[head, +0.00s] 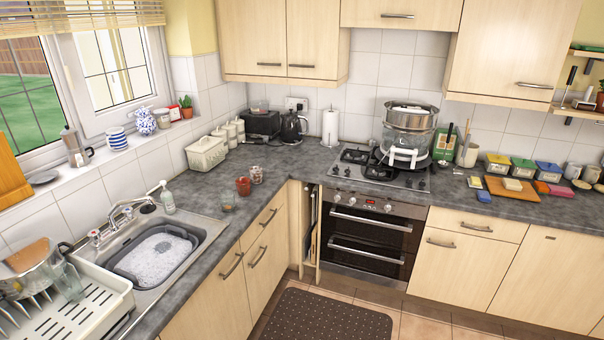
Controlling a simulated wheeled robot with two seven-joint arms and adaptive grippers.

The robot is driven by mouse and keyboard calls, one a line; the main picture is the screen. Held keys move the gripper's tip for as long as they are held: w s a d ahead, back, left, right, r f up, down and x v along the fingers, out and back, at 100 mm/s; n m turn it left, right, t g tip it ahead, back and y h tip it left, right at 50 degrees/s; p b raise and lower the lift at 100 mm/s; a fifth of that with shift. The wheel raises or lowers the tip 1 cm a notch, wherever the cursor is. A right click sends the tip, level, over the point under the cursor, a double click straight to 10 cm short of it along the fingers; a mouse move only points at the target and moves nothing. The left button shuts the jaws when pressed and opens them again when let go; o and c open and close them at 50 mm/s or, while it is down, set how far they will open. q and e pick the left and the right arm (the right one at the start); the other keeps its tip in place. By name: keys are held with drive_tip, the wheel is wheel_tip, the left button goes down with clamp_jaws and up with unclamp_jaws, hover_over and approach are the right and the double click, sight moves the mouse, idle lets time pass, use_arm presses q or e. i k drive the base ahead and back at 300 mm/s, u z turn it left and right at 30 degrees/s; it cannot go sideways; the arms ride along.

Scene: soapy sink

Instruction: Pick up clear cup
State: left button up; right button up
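A small clear cup (228,202) stands upright on the grey counter, just right of the sink and near the counter's front edge. Its lower part looks faintly brownish; I cannot tell whether that is contents or the counter showing through. Another clear glass vessel (70,283) rests in the dish rack at the lower left. Neither of my grippers shows in the head view, so I see nothing held.
The sink (154,258) holds a grey basin of suds. A white dish rack (110,287) stands left of it. A reddish-brown cup (243,186) and a patterned cup (257,174) stand close behind the clear cup. A soap bottle (168,201) stands behind the sink.

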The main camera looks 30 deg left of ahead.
sight(227, 201)
drive_tip(key=u, duration=0.3)
drive_tip(key=i, duration=1.55)
drive_tip(key=u, duration=1.55)
drive_tip(key=i, duration=0.95)
drive_tip(key=u, duration=1.05)
